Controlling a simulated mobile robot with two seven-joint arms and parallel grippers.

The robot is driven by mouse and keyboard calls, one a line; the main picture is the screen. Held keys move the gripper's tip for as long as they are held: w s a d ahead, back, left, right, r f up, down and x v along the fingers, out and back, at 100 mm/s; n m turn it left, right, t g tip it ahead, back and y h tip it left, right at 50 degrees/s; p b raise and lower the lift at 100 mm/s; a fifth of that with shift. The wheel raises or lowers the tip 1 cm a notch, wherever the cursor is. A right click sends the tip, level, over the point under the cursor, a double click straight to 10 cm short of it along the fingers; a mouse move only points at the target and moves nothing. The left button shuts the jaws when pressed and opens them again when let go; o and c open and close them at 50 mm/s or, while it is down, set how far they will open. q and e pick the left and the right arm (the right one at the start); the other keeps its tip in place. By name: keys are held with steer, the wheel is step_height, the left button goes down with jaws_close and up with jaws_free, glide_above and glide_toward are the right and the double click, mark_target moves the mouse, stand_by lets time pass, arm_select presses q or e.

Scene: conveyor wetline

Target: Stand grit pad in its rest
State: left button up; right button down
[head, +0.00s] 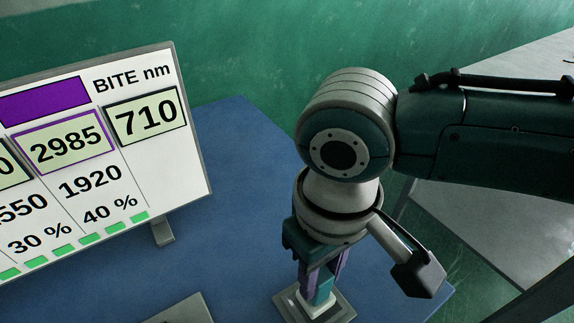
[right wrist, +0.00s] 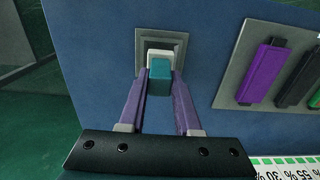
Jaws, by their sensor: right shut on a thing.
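My right gripper (head: 320,285) points down with its purple fingers shut on a teal grit pad (head: 325,288) with a pale lower end. The right wrist view also shows the gripper (right wrist: 162,76) and the teal pad (right wrist: 159,87) between the fingertips. The pad is upright over the grey square rest (head: 341,311). In the right wrist view, the pale end lines up with the middle of the rest (right wrist: 143,38). The fingers and the pad hide part of the rest, and I cannot tell whether the pad's end is fully seated. My left gripper is not in view.
A grey tray (right wrist: 240,75) with a purple piece (right wrist: 264,72), a dark piece and a green one lies beside the rest on the blue table (head: 240,220). A white sign (head: 150,190) with numbers stands at the left. Blue surface between sign and rest is clear.

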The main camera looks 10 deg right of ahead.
steer(key=shift+f+b, duration=0.4)
steer(key=shift+f, duration=0.35)
steer(key=c, duration=0.5)
jaws_free()
step_height(320, 180, up, 10)
steer(key=shift+f+p, duration=0.1)
steer(key=shift+p, duration=0.8)
steer(key=s+a+t+y, duration=0.1)
steer(key=s+a+y, duration=0.2)
steer(key=s+a, duration=0.2)
steer(key=s+d+m+t+h+p, duration=0.1)
steer(key=s+d+h, duration=0.1)
steer(key=s+d, duration=0.35)
steer(key=s+d+m+t+h, duration=0.1)
steer(key=s+d+t, duration=0.1)
steer(key=d, duration=0.7)
steer(key=r+p, duration=3.8)
steer(key=shift+w+a+r, duration=0.1)
steer(key=shift+w+r, duration=0.1)
